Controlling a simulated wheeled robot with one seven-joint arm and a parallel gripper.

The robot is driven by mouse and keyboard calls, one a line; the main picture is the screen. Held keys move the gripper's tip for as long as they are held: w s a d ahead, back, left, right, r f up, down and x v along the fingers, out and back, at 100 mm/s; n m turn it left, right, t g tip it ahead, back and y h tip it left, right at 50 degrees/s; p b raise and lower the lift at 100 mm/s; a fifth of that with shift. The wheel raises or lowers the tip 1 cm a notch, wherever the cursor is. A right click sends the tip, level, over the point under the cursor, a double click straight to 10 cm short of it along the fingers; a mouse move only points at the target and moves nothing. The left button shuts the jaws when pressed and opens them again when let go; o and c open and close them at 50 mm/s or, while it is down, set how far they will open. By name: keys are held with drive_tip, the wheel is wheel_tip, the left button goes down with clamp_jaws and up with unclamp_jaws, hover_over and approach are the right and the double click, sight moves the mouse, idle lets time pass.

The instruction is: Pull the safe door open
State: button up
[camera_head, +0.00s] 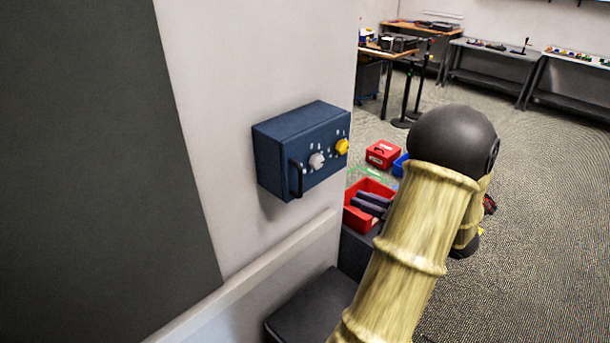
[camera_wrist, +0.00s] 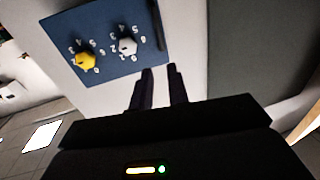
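The safe (camera_head: 280,140) is a dark blue box on the white wall in the head view. Its door looks shut, with a black vertical handle (camera_head: 295,179) on the left, a white dial (camera_head: 317,160) and a yellow dial (camera_head: 341,147). In the wrist view the door face (camera_wrist: 105,35) fills the top left, with the yellow dial (camera_wrist: 86,60), the white dial (camera_wrist: 127,46) and the dark handle (camera_wrist: 160,25) at its right edge. My gripper (camera_wrist: 160,71) is open and empty, its fingertips appearing below the handle and apart from it.
A dark surface (camera_head: 308,308) lies below the wall ledge (camera_head: 250,285). Carpeted floor is free at the right.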

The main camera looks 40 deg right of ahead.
sight(301, 193)
drive_tip(key=p+x, duration=0.5)
drive_tip(key=x, duration=1.2)
drive_tip(key=shift+w+a+f, duration=0.1)
drive_tip(key=shift+w+a, duration=0.1)
drive_tip(key=shift+w, duration=0.15)
clamp_jaws()
drive_tip(key=shift+d, duration=0.15)
